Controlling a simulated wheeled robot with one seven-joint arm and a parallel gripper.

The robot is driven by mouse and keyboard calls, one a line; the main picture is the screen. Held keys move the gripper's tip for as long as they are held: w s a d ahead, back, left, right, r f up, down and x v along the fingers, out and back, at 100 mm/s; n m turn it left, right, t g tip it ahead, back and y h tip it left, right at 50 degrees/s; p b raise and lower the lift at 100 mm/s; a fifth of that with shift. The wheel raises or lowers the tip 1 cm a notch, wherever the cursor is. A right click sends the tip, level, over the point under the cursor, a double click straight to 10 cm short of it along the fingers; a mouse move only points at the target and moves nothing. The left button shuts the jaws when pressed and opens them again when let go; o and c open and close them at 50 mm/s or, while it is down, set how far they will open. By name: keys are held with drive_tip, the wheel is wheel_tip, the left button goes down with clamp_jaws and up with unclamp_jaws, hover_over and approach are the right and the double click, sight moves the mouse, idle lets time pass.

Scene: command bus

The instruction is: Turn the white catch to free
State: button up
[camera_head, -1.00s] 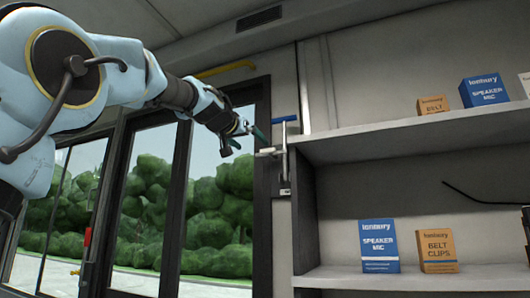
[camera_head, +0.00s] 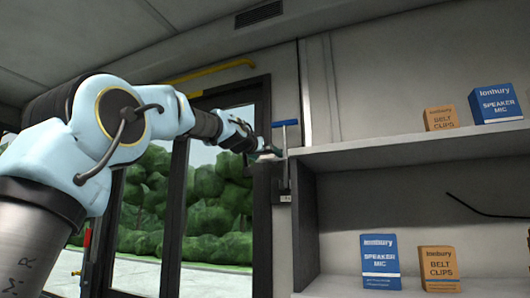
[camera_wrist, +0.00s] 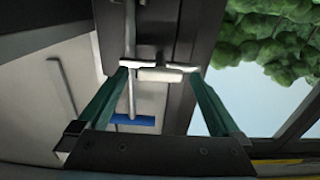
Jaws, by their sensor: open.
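The white catch (camera_wrist: 160,74) sits across a thin upright rod in the wrist view, beside the dark door frame. It lies level between the tips of my gripper's two green fingers (camera_wrist: 159,84). The fingers are open, one on each side of it; I cannot tell whether they touch it. In the head view my gripper (camera_head: 266,153) is at the catch, which it mostly hides. A blue T-handle (camera_head: 286,123) tops the rod above the catch, and it also shows in the wrist view (camera_wrist: 132,120).
A shelf unit (camera_head: 400,142) stands right of the rod, its upper board close to my gripper. It bears blue and brown boxes (camera_head: 380,262). A glazed door (camera_head: 215,200) lies to the left. A yellow rail (camera_head: 215,70) runs above the door.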

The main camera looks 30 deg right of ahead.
drive_tip(key=c, duration=1.4)
drive_tip(key=shift+f+m+b, duration=0.1)
drive_tip(key=shift+m+b, duration=0.3)
drive_tip(key=m+b, duration=0.2)
drive_tip(key=m, duration=0.1)
drive_tip(key=shift+m, duration=0.4)
drive_tip(key=m+b, duration=0.1)
drive_tip(key=m, duration=0.3)
drive_tip(key=m+b, duration=0.1)
drive_tip(key=m, duration=0.8)
drive_tip(key=shift+m, duration=0.3)
